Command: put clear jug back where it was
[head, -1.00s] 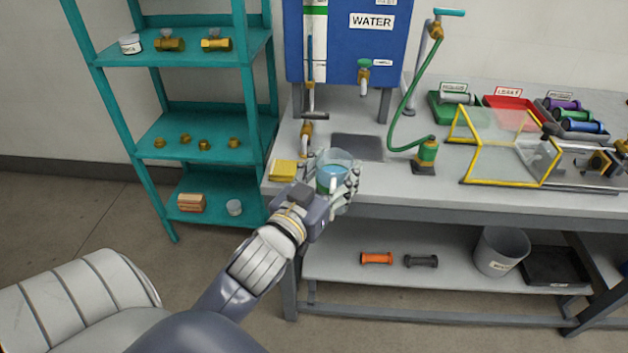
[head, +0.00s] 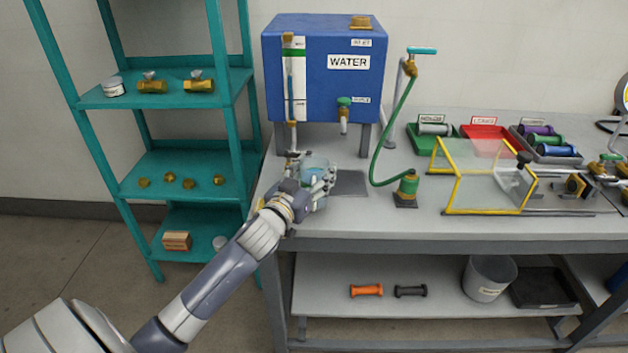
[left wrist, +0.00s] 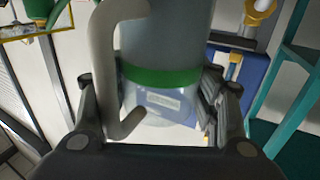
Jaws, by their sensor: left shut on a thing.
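The clear jug (head: 316,164) holds bluish liquid and is in my left gripper (head: 312,190), at the left end of the bench top in the head view. My fingers are closed around its side. In the left wrist view the jug (left wrist: 160,75) fills the middle between the fingers, with a green band, a pale label and a grey handle. Whether its base touches the bench cannot be told. My right gripper is in neither current view.
A blue water tank (head: 325,70) stands behind the jug, with a green-handled tap (head: 344,110). A dark recessed plate (head: 350,183) lies right of the jug. A green hose stand (head: 407,188) and a yellow-framed guard (head: 485,180) stand further right. A teal shelf (head: 165,95) is at left.

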